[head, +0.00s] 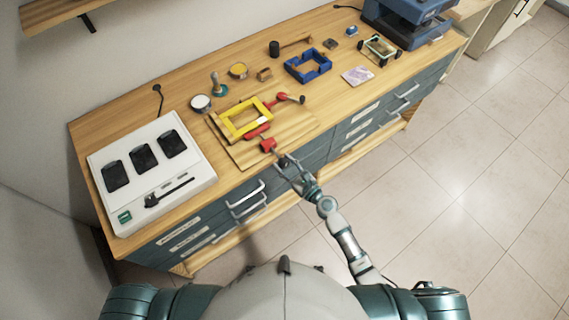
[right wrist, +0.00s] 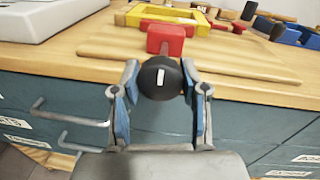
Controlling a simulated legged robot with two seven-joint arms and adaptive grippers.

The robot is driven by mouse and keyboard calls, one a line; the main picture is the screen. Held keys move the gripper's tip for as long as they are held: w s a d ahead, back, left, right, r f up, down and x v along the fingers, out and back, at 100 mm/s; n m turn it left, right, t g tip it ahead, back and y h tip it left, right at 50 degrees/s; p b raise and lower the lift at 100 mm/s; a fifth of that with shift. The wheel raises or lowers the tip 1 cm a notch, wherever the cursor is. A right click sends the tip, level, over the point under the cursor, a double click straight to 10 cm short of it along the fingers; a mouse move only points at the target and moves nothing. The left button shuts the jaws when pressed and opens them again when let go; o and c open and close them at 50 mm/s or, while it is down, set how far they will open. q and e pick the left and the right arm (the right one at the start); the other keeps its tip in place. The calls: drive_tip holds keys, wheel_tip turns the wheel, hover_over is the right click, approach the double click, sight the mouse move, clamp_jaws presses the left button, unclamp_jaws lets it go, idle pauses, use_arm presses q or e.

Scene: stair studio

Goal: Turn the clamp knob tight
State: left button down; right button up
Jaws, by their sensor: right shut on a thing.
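The clamp knob is black and round with a white mark (right wrist: 160,77), and in the head view it shows dark at the bench's front edge (head: 283,161). It sits at the end of a rod from a red block (head: 268,145), which shows in the right wrist view too (right wrist: 165,40). A yellow frame (head: 232,132) lies beyond the block on a wooden board (head: 300,128). My right gripper (head: 287,164) is shut on the knob, with one blue-padded finger at each side of it. My left gripper is not in view.
Another black knob (head: 302,99) sticks out at the frame's far right. A white case with black pads (head: 108,205) stands at the left. A blue frame (head: 294,70) and small parts lie farther back.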

drive_tip(key=o, duration=0.9)
drive_tip(key=shift+s+f, duration=0.15)
drive_tip(key=shift+f, duration=0.25)
drive_tip(key=shift+o, duration=1.3)
drive_tip(key=shift+r, duration=0.2)
drive_tip(key=v, duration=1.1)
drive_tip(key=shift+s+d, duration=0.25)
drive_tip(key=shift+d, duration=0.1)
